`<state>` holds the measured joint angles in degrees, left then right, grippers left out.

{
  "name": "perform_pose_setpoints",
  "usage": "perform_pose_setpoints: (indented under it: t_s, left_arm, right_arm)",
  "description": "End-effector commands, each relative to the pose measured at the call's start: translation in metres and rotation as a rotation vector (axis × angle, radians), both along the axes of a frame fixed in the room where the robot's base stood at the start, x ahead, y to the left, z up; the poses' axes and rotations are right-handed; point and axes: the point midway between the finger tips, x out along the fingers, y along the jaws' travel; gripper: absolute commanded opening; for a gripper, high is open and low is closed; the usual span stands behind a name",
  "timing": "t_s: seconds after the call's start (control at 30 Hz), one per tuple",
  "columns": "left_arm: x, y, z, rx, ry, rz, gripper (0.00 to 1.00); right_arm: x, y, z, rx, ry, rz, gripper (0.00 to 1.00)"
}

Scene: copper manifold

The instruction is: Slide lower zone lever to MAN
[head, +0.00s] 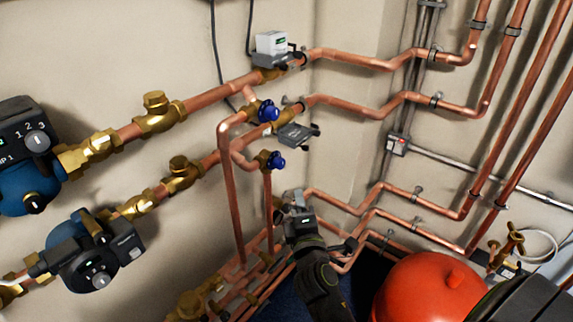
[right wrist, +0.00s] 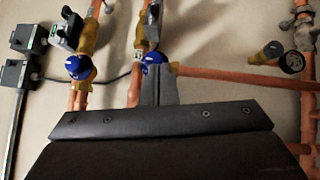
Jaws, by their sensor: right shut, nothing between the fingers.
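The lower zone valve is a grey box (head: 296,135) on the second copper pipe, beside a blue-handled valve. A small dark lever (head: 314,129) sticks out at its right end. The upper zone valve, with a white-topped box (head: 271,43), sits above it on the top pipe. My right gripper (head: 294,199) is below the lower valve, apart from it, near the wall corner. Its fingers (right wrist: 157,84) are shut and empty in the right wrist view, where blue handles (right wrist: 78,66) show beyond them. The lever's exact position is too small to tell. My left gripper is not in view.
Blue-handled valves (head: 268,111) and vertical copper pipes (head: 229,190) stand left of my right gripper. Two pumps (head: 95,250) are at the left. A red vessel (head: 430,290) is at the lower right. More copper pipes run along the right wall.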

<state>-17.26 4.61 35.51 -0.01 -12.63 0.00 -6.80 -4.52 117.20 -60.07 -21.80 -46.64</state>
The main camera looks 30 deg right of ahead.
Motion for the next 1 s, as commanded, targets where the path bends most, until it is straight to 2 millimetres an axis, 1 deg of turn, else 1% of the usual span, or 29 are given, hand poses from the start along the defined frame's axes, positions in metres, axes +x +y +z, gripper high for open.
perform_pose_setpoints:
  t_s: [0.1,0.37,0.47,0.53,0.67,1.0]
  left_arm:
    - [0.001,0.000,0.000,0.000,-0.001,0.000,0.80]
    - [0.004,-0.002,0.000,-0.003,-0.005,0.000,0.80]
    - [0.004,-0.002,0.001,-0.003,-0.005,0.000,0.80]
    - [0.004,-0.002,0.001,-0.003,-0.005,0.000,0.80]
    - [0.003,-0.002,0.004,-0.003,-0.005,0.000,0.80]
    - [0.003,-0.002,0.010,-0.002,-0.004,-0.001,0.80]
  right_arm:
    - [-0.001,0.000,0.006,-0.012,-0.009,-0.005,0.00]
    - [-0.001,0.000,0.005,-0.011,-0.008,-0.004,0.00]
    - [0.003,-0.001,0.005,-0.011,-0.008,-0.003,0.00]
    - [0.008,-0.004,0.007,-0.013,-0.009,-0.001,0.00]
    - [0.026,-0.011,0.011,-0.015,-0.011,-0.002,0.00]
    - [0.093,-0.038,0.021,-0.015,-0.009,-0.004,0.00]
